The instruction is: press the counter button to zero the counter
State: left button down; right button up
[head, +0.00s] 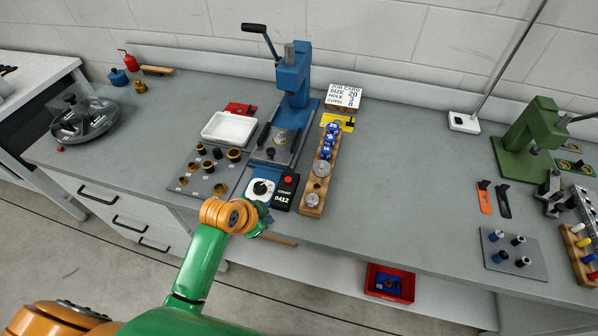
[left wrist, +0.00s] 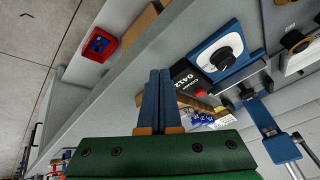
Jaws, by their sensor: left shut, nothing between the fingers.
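The counter (head: 283,194) is a small black box with white digits reading 0412, at the front of the bench beside a blue-framed dial. Its red button (head: 288,180) sits at its back end. In the left wrist view the counter (left wrist: 187,76) and red button (left wrist: 200,92) lie beyond the fingertips, slightly right. My left gripper (head: 267,208) is just in front of the counter, near the bench's front edge, and apart from the button. In the left wrist view its blue fingers (left wrist: 159,74) are shut together and empty. My right gripper is not in view.
A blue lever press (head: 292,88) stands behind the counter. A wooden strip (head: 313,192) with blue dice-like blocks and metal discs lies right of it. A red bin (head: 390,283) sits below the bench top.

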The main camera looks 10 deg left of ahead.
aim_at(288, 181)
pick_arm(q)
jog(key=w+r+m, duration=0.1)
jog(key=w, duration=0.1)
jog(key=w+r+m, duration=0.1)
jog(key=w+r, duration=0.1)
jog(key=w, duration=0.1)
jog(key=w+r+t+h, duration=0.1)
jog(key=w, duration=0.1)
jog(key=shift+w+d+r+m, duration=0.25)
jog(key=shift+w+d+m, duration=0.05)
jog(key=shift+w+m, duration=0.1)
jog(key=w+r+m+t+h, duration=0.1)
jog(key=w+r+m, duration=0.1)
jog(key=w+r, duration=0.3)
jog(key=shift+w+r+m+t, duration=0.3)
jog(key=shift+w+m, duration=0.1)
jog(key=shift+w, duration=0.35)
notch_tip(288, 181, down, 9)
jog(key=b, duration=0.8)
jog(key=shift+r, duration=0.2)
jog(key=shift+f, duration=0.2)
jog(key=shift+f+b, duration=0.45)
